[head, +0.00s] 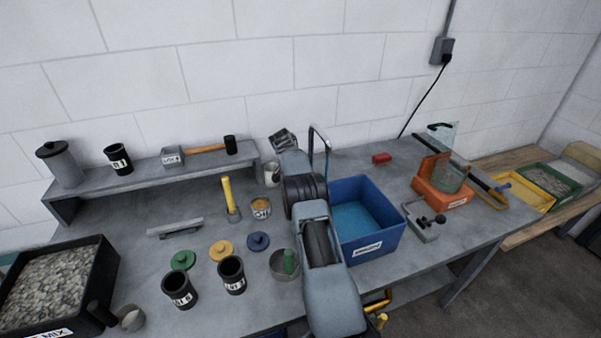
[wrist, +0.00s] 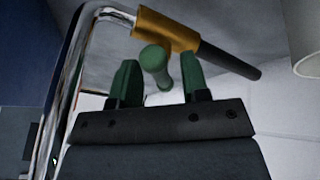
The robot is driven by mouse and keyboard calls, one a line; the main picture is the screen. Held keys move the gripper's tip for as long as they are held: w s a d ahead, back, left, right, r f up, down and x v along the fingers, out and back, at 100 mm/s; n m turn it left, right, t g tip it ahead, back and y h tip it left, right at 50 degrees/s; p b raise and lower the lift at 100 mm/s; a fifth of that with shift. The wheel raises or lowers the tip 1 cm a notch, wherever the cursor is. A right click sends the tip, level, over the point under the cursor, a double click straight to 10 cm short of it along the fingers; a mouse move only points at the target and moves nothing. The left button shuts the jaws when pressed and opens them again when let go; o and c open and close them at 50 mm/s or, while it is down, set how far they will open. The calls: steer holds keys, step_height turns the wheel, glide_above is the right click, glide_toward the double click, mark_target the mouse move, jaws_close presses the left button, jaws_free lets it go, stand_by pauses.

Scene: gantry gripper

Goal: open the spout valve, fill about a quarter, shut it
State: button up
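The chrome spout pipe (head: 320,142) arches behind the blue basin. In the wrist view, the pipe (wrist: 82,55) leads to a brass valve body (wrist: 165,29) with a black nozzle (wrist: 230,62). A green valve handle (wrist: 155,62) points toward my gripper (wrist: 158,80). My gripper is open, its green fingers on either side of the handle, with gaps visible. In the head view, my gripper (head: 283,138) is at the back of the bench, and the valve is too small to make out. A pale cup (head: 271,174) stands left of my arm; a pale rim (wrist: 306,62) shows at the wrist view's right.
The blue basin (head: 395,205) of blue liquid stands right of my arm. Black cups (head: 179,292), coloured lids (head: 221,251) and a grey bowl (head: 284,263) are at the front. A shelf (head: 150,178) is at back left. An orange stand (head: 441,195) is at right.

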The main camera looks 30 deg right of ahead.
jaws_close()
steer(key=shift+f+n+b, duration=0.25)
steer(key=shift+n+b, duration=0.25)
steer(key=shift+b, duration=0.35)
steer(key=shift+s+r+n+t, duration=0.1)
steer(key=shift+r+n+t, duration=0.05)
steer(key=shift+n+t, duration=0.15)
steer(key=shift+c, duration=0.6)
jaws_free()
steer(key=shift+a, duration=0.15)
steer(key=shift+o, duration=0.7)
steer(key=shift+r, duration=0.1)
steer(key=b+v, duration=0.1)
steer(key=v, duration=1.2)
steer(key=shift+r+b, duration=0.35)
steer(key=shift+b, duration=0.05)
